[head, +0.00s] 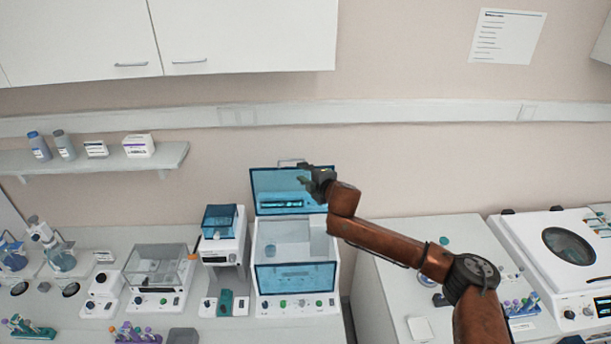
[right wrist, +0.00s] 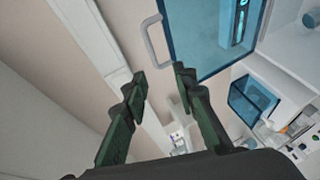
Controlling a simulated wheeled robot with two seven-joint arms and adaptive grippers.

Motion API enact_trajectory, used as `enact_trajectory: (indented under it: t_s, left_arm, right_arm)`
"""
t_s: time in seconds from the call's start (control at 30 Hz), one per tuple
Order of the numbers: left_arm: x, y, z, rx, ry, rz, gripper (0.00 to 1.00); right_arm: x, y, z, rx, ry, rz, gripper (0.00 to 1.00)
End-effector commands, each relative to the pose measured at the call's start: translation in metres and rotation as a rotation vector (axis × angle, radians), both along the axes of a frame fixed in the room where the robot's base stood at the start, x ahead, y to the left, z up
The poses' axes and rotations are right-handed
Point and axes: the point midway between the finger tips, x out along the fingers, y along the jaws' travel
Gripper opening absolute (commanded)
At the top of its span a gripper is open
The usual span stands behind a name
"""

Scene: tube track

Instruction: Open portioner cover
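The portioner (head: 297,303) is a white machine with a blue see-through front, standing in the middle of the bench in the head view. Its blue see-through cover (head: 268,183) stands raised, upright at the back, and the bin below is open from above. The cover's grey handle (head: 290,162) is at its top edge; it also shows in the right wrist view (right wrist: 151,40). My right gripper (head: 310,180) is in front of the cover's upper right part. In the right wrist view its fingers (right wrist: 160,78) are apart, with the handle just beyond the tips and nothing held. My left gripper is out of view.
A smaller device with a blue top (head: 220,222) stands left of the portioner. A wall shelf (head: 100,161) with bottles and boxes is at the left. Beyond a gap on the right, a second bench carries a large white machine (head: 560,262).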

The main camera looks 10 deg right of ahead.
Motion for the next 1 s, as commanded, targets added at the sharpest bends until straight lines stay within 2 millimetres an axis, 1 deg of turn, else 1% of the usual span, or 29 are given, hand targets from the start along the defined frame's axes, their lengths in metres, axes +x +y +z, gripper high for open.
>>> enact_trajectory:
  t_s: [0.1,0.2,0.57,0.67,0.77,0.83,0.87,0.9,0.97,1.0]
  left_arm:
    - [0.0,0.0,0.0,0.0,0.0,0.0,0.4]
    - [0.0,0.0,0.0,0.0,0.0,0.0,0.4]
    - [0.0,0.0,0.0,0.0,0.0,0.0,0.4]
    - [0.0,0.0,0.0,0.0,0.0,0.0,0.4]
    - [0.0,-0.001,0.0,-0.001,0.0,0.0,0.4]
    - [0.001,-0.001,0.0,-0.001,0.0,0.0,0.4]
    - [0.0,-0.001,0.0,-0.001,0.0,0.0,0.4]
    - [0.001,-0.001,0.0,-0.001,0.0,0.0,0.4]
    - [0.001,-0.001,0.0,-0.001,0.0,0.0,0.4]
    - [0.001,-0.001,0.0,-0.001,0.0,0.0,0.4]
  right_arm:
    - [-0.012,-0.004,0.003,0.0,0.0,0.0,0.26]
    - [-0.018,-0.006,0.005,0.0,0.0,0.0,0.26]
    - [-0.021,-0.006,0.006,0.0,0.0,0.0,0.26]
    - [-0.024,-0.003,-0.003,0.009,0.014,0.001,0.26]
    - [-0.039,0.007,-0.037,0.044,0.062,-0.001,0.26]
    - [-0.057,0.017,-0.072,0.089,0.116,-0.009,0.26]
    - [-0.066,0.02,-0.088,0.111,0.143,-0.016,0.26]
    - [-0.081,0.025,-0.11,0.145,0.181,-0.028,0.26]
    - [-0.102,0.03,-0.139,0.198,0.235,-0.049,0.26]
    - [-0.118,0.032,-0.158,0.234,0.271,-0.068,0.26]
